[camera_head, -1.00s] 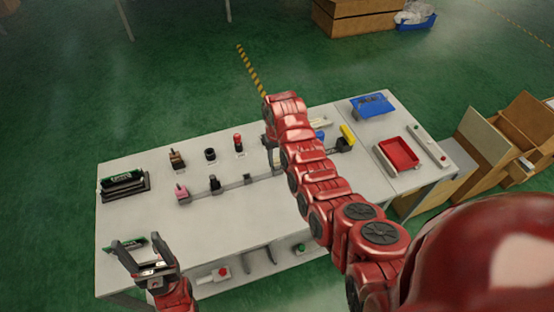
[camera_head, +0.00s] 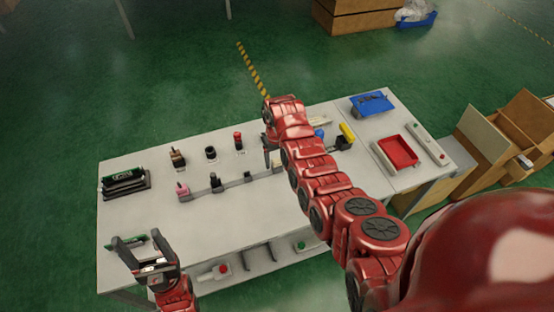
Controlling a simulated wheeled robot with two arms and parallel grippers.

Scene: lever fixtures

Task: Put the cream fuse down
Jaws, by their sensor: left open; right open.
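I cannot make out the cream fuse for certain. A pale cream piece (camera_head: 320,121) lies on the table behind my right arm, partly hidden. My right gripper (camera_head: 269,157) is open and points down over the middle of the table, close to the lever row; my arm hides part of what is around it.
Pink (camera_head: 183,190), black (camera_head: 215,182), blue (camera_head: 319,133) and yellow (camera_head: 347,132) levers stand in a row. A red-topped piece (camera_head: 238,141) stands behind them. A red tray (camera_head: 399,152) and a blue bin (camera_head: 371,104) sit at the right. The table's front middle is clear.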

